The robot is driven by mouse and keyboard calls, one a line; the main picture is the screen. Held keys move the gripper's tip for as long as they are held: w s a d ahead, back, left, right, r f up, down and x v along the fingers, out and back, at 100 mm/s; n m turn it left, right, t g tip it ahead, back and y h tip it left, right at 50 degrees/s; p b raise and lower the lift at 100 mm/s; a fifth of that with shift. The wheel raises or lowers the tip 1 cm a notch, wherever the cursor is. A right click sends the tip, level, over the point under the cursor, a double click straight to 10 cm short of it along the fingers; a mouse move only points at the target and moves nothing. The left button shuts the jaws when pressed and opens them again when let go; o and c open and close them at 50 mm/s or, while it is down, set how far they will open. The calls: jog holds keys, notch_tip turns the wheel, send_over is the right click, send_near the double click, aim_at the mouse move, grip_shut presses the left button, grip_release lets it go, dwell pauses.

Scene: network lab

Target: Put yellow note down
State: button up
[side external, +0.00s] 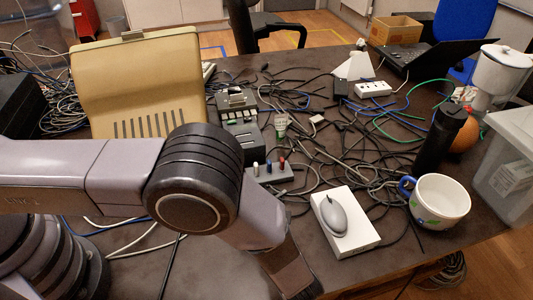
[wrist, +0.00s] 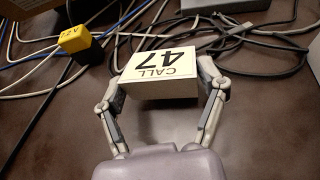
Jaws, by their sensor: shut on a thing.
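A cream-white block or card (wrist: 160,74) printed "CALL 47" is held between the two fingers of my gripper (wrist: 165,84) in the wrist view. One finger presses on each of its ends, and its lettering is upside down. Dark tabletop (wrist: 165,128) shows below it; I cannot tell whether it touches the table. This pale block may be the yellow note. In the side view my gripper's fingers and the block are hidden by my arm or out of frame.
A small yellow piece (wrist: 75,38) on a black part lies left of the block, among cables (wrist: 265,45). In the side view, a grey mouse (side external: 333,216) on a white box (side external: 352,238), a mug (side external: 440,203), a black bottle (side external: 440,140) and a beige case (side external: 140,90) stand around.

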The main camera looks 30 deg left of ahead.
jog(key=shift+f, duration=0.4)
jog(key=shift+f, duration=0.5)
jog(key=o, duration=1.3)
jog(key=shift+c, duration=0.2)
